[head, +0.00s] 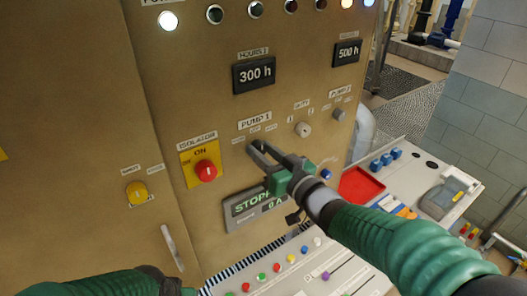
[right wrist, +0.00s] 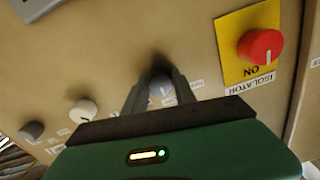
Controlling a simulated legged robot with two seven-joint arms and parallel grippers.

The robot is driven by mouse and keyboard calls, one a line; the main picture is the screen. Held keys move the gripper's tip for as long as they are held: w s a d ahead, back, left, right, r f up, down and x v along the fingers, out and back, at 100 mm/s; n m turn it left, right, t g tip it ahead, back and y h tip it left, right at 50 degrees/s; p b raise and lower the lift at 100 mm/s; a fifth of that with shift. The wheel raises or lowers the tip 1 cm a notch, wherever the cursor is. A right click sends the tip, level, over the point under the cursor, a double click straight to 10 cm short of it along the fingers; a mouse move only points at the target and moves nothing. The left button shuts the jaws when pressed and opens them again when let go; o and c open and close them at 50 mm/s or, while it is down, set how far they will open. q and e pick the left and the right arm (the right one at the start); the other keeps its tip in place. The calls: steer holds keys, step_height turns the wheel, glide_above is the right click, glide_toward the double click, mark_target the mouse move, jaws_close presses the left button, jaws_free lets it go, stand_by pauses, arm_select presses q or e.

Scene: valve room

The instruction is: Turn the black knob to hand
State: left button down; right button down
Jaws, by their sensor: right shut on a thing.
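The black knob (right wrist: 161,85) is a dark round knob on the beige panel, under the PUMP 1 label (head: 255,121). In the right wrist view it sits between my two fingers, one on each side. My right gripper (head: 257,150) is shut on it; the fingers also show in the right wrist view (right wrist: 160,95). In the head view the gripper mostly hides the knob, and its pointer cannot be made out. My left arm comes in at the bottom left; its fingers are out of sight below the picture edge.
The red ISOLATOR knob (head: 206,171) on its yellow plate is left of my right gripper. A white knob (head: 303,129) and a grey knob (head: 339,114) are to the right. A display (head: 240,209) is below. A desk with buttons and a red tray (head: 362,187) stands in front.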

steer(key=shift+f, duration=0.15)
steer(key=shift+f+n+b, duration=0.15)
steer(key=shift+n+b, duration=2)
steer(key=shift+n, duration=0.1)
steer(key=shift+f+n+b, duration=0.1)
steer(key=shift+n+b, duration=2)
steer(key=shift+n, duration=0.15)
steer(key=c, duration=1)
jaws_free()
steer(key=shift+s+r, duration=0.1)
steer(key=shift+r, duration=0.05)
steer(key=shift+d+r, duration=0.1)
steer(key=shift+r, duration=0.05)
